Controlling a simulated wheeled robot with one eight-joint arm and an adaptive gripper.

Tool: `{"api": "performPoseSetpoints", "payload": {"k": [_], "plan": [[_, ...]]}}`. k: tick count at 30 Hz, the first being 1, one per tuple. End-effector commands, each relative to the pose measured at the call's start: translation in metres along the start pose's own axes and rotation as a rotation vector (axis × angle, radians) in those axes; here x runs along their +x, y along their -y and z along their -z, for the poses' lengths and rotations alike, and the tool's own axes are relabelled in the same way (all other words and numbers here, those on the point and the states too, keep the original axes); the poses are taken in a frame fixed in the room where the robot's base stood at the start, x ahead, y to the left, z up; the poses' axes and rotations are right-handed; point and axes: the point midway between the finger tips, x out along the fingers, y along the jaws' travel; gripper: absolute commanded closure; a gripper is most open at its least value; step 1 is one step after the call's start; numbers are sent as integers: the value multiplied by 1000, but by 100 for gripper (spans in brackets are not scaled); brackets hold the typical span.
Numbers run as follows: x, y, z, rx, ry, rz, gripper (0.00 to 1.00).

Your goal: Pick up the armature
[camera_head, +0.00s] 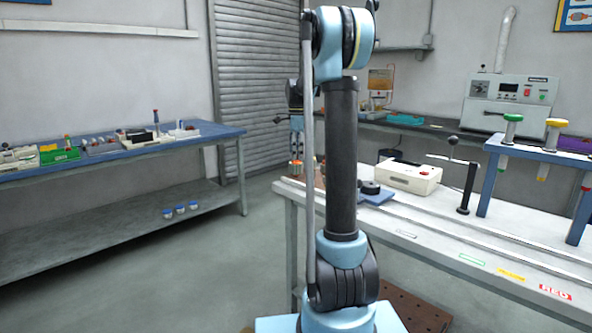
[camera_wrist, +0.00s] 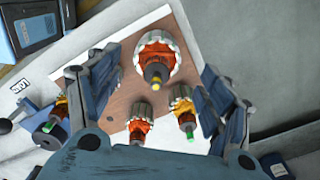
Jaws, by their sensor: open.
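In the wrist view, a large armature (camera_wrist: 155,57) with copper-orange windings, a grey core and a yellow shaft tip stands on a brown board (camera_wrist: 120,107). In the head view, an orange armature (camera_head: 296,168) shows at the table's left end; my arm hides part of that area.
The white workbench (camera_head: 450,227) carries a cream box (camera_head: 409,178), a blue plate with a black round part (camera_head: 371,190) and a blue stand (camera_head: 488,180). A blue-topped side table (camera_head: 190,143) with parts stands at the left. Open floor lies between them.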

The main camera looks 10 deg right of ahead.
Motion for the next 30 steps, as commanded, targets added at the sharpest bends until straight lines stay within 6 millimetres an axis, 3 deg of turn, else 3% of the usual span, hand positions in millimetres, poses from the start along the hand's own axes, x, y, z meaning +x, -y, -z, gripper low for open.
{"api": "performPoseSetpoints", "payload": {"k": [7, 16, 26, 30], "plan": [[15, 0, 0, 0, 0, 0, 27], [53, -2, -2, 0, 0, 0, 27], [59, -2, -2, 0, 0, 0, 27], [59, -2, -2, 0, 0, 0, 56]]}}
